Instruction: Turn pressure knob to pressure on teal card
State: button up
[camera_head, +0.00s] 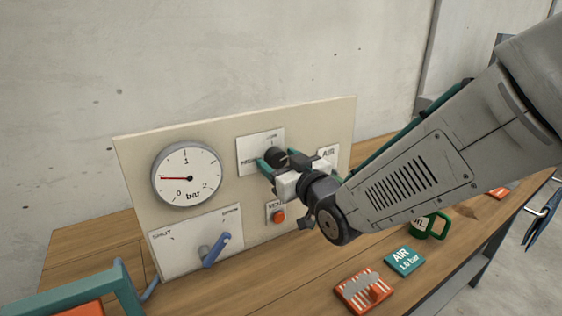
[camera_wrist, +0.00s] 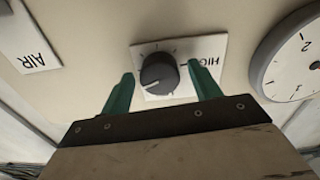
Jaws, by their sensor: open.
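The black pressure knob (camera_head: 276,157) sits on a white plate (camera_head: 250,146) on the upright cream panel. In the wrist view the knob (camera_wrist: 159,74) shows between the two teal fingers of my gripper (camera_wrist: 164,92), which are apart on either side of it; I cannot tell whether they touch it. In the head view my gripper (camera_head: 272,168) is at the knob's front. The round gauge (camera_head: 186,174) has a red needle pointing left, between 0 and 1 bar. The teal card (camera_head: 404,260) lies on the table and reads "AIR 1.0 bar".
A blue lever (camera_head: 215,249) stands on the SHUT/OPEN plate (camera_head: 176,254) at the lower left. An orange VENT button (camera_head: 278,216) is just below my gripper. A green mug (camera_head: 430,226) and an orange striped item (camera_head: 363,291) are on the wooden table (camera_head: 290,290).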

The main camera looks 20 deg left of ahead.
jog(key=c, duration=1)
jog(key=shift+o, duration=0.2)
jog(key=shift+m, duration=0.5)
jog(key=m, duration=0.6)
jog(key=shift+m, duration=0.3)
jog(key=m, duration=0.4)
jog(key=shift+m, duration=2.2)
